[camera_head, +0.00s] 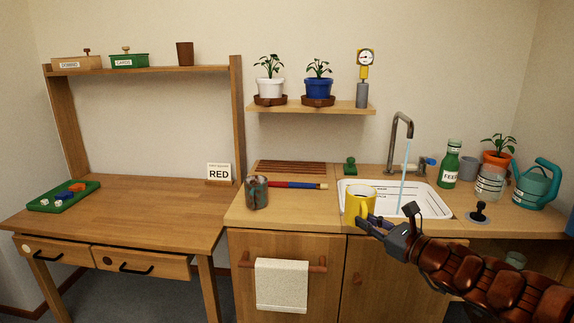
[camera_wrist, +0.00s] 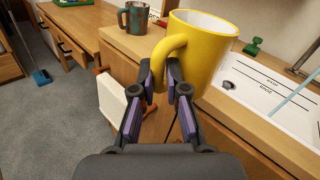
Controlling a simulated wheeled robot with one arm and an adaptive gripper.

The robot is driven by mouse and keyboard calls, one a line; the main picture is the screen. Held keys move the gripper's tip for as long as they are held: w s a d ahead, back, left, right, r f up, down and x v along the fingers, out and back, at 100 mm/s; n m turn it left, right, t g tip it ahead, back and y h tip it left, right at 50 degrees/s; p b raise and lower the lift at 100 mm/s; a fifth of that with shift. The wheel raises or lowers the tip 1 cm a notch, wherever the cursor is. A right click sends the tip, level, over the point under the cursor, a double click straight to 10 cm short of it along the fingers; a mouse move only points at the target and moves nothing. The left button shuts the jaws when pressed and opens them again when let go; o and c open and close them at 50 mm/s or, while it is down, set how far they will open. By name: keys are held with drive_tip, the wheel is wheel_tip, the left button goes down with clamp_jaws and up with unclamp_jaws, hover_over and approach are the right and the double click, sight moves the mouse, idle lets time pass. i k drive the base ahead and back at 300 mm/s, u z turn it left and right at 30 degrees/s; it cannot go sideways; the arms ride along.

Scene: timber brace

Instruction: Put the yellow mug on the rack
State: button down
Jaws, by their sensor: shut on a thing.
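The yellow mug (camera_head: 360,202) is upright at the left front edge of the sink in the head view. It fills the upper middle of the wrist view (camera_wrist: 205,50), with its handle toward me. My gripper (camera_head: 366,222) is shut on the mug's handle; its fingertips also show in the wrist view (camera_wrist: 170,82). I cannot tell whether the mug's base touches the counter or hangs just above it. A brown slatted rack (camera_head: 291,168) lies flat at the back of the counter, left of the sink, and looks empty.
Water runs from the tap (camera_head: 398,128) into the white sink (camera_head: 425,198). A green stamp-like thing (camera_head: 350,166) stands right of the rack.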

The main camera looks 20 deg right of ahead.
sight(311, 169)
drive_tip(key=i, duration=1.15)
